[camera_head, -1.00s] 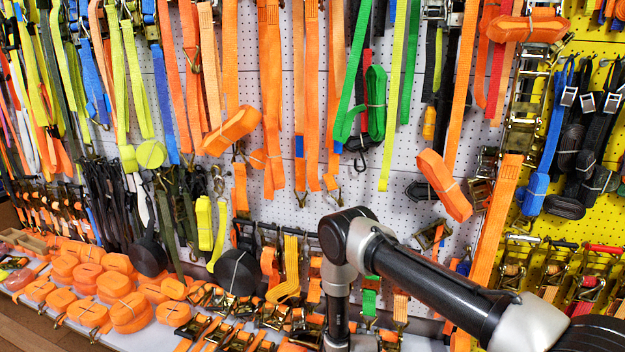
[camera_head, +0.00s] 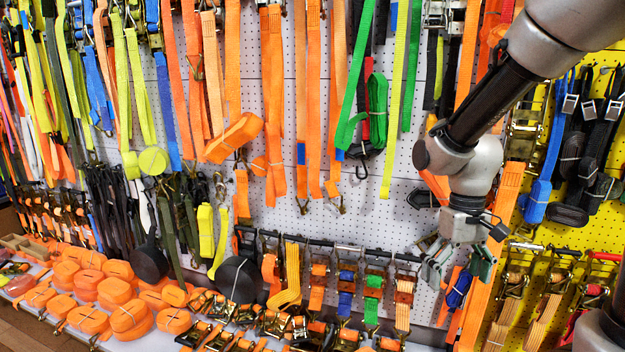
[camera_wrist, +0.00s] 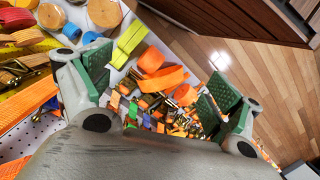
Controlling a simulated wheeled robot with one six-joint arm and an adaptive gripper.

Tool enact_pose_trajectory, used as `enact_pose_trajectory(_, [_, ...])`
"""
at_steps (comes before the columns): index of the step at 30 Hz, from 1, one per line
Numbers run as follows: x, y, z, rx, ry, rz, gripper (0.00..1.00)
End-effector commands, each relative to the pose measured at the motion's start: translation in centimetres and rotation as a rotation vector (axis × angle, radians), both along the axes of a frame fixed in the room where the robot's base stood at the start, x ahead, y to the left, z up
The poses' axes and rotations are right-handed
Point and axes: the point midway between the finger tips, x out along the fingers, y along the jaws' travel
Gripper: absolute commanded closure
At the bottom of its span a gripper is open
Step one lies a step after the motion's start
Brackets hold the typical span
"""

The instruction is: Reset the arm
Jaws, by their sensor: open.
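My gripper (camera_head: 457,268) hangs in front of the white pegboard at the right of the head view, pointing down. Its fingers are apart and nothing is between them. In the wrist view my gripper (camera_wrist: 150,100) shows two green-padded fingers spread wide, with straps and buckles far beyond them. My arm comes in from the upper right of the head view and hides part of the hanging straps.
Orange straps (camera_head: 273,100) and other coloured straps hang on the pegboard (camera_head: 395,230). Orange strap rolls (camera_head: 130,318) lie on the low shelf at left. Black straps (camera_head: 597,135) hang on the yellow board at right. Wooden floor (camera_wrist: 215,50) shows clear in the wrist view.

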Motion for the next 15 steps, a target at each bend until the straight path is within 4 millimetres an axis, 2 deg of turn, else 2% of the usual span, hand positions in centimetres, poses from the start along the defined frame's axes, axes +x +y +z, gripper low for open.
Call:
enact_pose_trajectory(1, [-1.4, -1.2, 1.9, -0.003, -0.028, -0.007, 0.09])
enact_pose_trajectory(6, [-5.7, -4.4, 6.7, -0.015, -0.15, -0.041, 0.09])
enact_pose_trajectory(10, [-7.7, -6.0, 9.5, -0.01, -0.298, -0.085, 0.09])
enact_pose_trajectory(15, [-9.1, -7.2, 12.7, 0.001, -0.463, -0.139, 0.09])
